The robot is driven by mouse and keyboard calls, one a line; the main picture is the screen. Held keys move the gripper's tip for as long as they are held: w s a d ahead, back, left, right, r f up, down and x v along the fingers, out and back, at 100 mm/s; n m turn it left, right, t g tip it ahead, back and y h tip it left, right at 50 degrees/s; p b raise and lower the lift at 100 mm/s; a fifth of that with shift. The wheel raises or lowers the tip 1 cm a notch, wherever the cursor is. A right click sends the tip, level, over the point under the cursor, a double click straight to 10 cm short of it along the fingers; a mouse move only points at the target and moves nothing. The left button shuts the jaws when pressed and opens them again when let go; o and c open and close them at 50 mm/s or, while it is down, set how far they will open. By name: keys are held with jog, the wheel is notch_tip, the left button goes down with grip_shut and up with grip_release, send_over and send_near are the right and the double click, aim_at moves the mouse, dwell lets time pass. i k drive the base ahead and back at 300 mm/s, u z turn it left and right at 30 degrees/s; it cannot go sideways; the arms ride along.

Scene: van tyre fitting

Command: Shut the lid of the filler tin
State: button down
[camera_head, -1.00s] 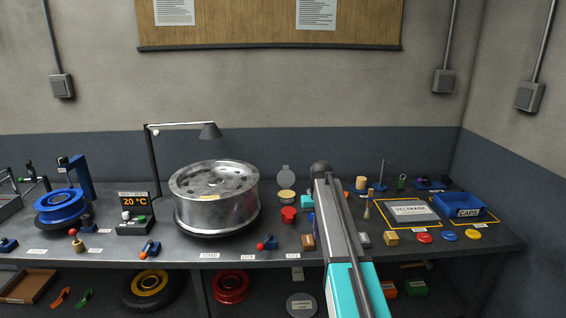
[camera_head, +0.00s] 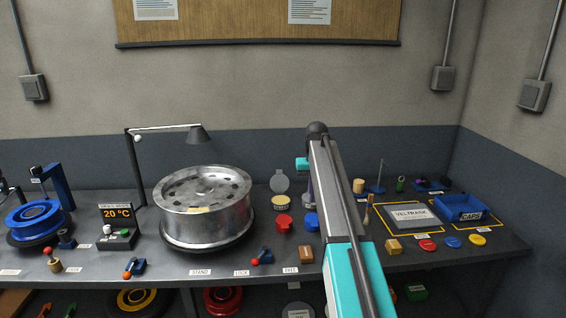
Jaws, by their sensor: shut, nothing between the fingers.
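The filler tin (camera_head: 281,204) stands on the bench right of the big metal wheel, with a pale yellow top face showing. Its round grey lid (camera_head: 279,181) stands up at the tin's back edge, open. My arm rises from the lower right to a dark joint just right of and above the lid. A small teal part of my wrist shows left of the arm, beside the lid in the picture. My gripper's fingers are hidden behind my arm; I cannot make them out.
A red knob-like piece (camera_head: 284,222) and a blue one (camera_head: 312,222) sit in front of the tin. The metal wheel (camera_head: 205,208) and a desk lamp (camera_head: 197,137) stand left. A grey VELTRASK board (camera_head: 411,216) and the blue CAPS tray (camera_head: 459,208) lie right.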

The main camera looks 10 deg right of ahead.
aim_at(278, 183)
jog(key=i, duration=1.6)
jog(key=u, duration=0.05)
